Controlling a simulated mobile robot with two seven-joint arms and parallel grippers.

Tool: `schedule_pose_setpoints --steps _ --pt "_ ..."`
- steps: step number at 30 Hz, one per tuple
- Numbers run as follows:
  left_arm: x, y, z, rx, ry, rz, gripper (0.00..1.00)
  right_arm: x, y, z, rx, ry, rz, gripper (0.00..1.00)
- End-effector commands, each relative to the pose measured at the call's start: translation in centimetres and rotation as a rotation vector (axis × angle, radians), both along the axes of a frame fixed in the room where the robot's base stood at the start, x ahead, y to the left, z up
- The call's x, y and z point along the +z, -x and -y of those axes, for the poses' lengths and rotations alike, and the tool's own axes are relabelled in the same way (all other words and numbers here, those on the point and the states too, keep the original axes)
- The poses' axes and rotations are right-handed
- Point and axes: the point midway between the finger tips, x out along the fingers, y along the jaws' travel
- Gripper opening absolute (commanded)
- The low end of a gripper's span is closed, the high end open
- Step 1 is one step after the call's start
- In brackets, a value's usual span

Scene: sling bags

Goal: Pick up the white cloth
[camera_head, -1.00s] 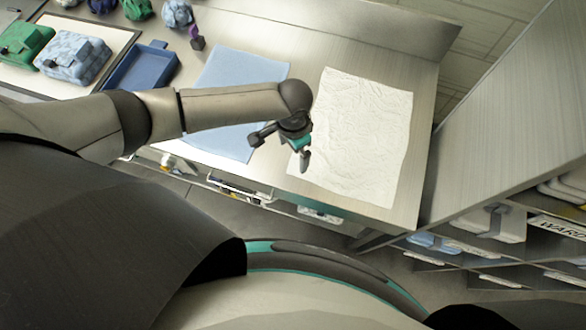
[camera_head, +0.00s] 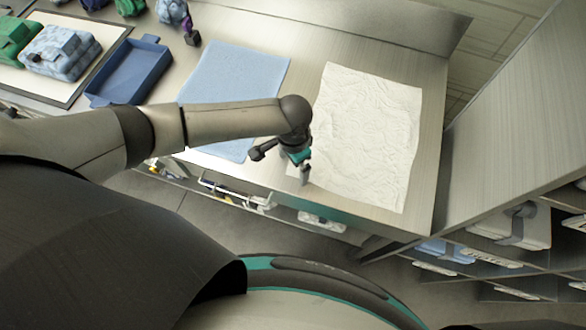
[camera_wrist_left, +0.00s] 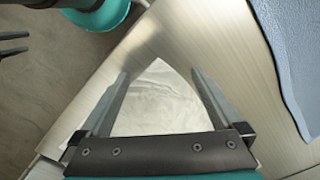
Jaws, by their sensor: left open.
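The white cloth (camera_head: 368,135) lies spread and wrinkled on the right part of the metal table in the head view. My left gripper (camera_head: 282,165) is open and empty, at the cloth's near left corner. In the left wrist view, the open fingers of my left gripper (camera_wrist_left: 160,73) stand on either side of a pointed corner of the white cloth (camera_wrist_left: 158,102). The palm hides the rest of the cloth there. I cannot tell whether the fingers touch the cloth.
A blue cloth (camera_head: 235,80) lies to the left of the white one, partly under my arm. A blue tray (camera_head: 130,70) and several bags stand farther left. A shelf unit (camera_head: 520,120) rises at the right. The metal table (camera_head: 435,130) has a bare strip beside the white cloth.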

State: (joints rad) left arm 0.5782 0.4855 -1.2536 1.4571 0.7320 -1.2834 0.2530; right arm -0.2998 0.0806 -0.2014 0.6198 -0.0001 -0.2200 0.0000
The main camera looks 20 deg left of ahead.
Motion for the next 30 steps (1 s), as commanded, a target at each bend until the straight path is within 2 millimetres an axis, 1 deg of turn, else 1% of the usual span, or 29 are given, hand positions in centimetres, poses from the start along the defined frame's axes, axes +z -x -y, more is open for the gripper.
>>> schedule_pose_setpoints --steps 11,30 --pt "-0.23 0.02 0.02 0.0 0.0 0.0 1.0 -0.11 0.01 -0.02 -0.001 0.0 0.0 0.5" --pt "-0.22 0.07 -0.03 0.0 -0.001 -0.001 0.64 -0.06 0.0 0.0 -0.002 0.0 0.0 0.5"
